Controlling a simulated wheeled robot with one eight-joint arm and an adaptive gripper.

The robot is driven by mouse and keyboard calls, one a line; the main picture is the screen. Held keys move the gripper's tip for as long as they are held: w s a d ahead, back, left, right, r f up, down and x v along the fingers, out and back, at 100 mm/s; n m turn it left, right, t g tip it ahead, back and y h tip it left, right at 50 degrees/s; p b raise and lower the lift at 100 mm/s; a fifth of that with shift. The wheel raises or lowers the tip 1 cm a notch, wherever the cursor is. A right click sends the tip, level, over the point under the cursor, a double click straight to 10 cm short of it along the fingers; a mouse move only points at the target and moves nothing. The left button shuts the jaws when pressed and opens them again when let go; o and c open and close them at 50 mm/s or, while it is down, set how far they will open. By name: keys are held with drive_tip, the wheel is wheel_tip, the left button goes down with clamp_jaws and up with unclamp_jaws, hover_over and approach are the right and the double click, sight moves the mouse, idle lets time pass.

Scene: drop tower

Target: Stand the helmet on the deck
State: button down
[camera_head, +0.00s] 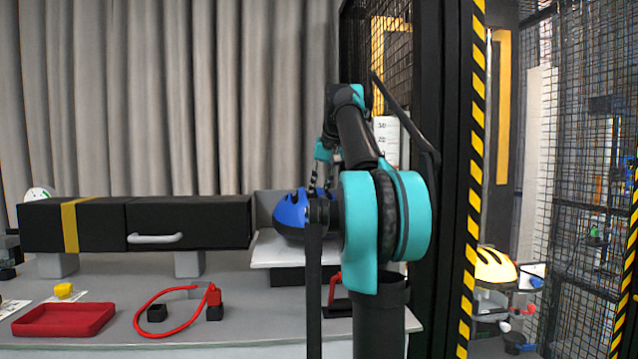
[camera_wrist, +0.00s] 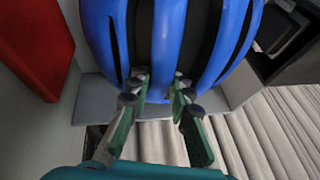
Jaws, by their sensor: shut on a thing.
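A blue helmet with dark vents (camera_head: 290,214) is at the light grey platform beside the black box, partly hidden by my arm. I cannot tell whether it touches the platform. In the wrist view the helmet (camera_wrist: 168,40) fills the upper middle. My gripper (camera_wrist: 160,88) is shut on its near edge, the fingers on a rib between vents. In the head view my gripper (camera_head: 318,188) comes down onto the helmet from above. Which surface is the deck is not clear; the light platform (camera_head: 268,252) lies under the helmet. A yellow helmet (camera_head: 494,266) is at the right, behind the striped post.
A long black box with a drawer handle (camera_head: 155,238) stands left of the platform. A red tray (camera_head: 63,320), a yellow piece (camera_head: 63,290) and a red cable (camera_head: 163,332) lie on the bench. A striped post (camera_head: 475,150) and mesh cage stand at the right.

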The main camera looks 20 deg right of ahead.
drive_tip(key=shift+f, duration=1.6)
drive_tip(key=c, duration=1.3)
unclamp_jaws()
drive_tip(key=v, duration=1.2)
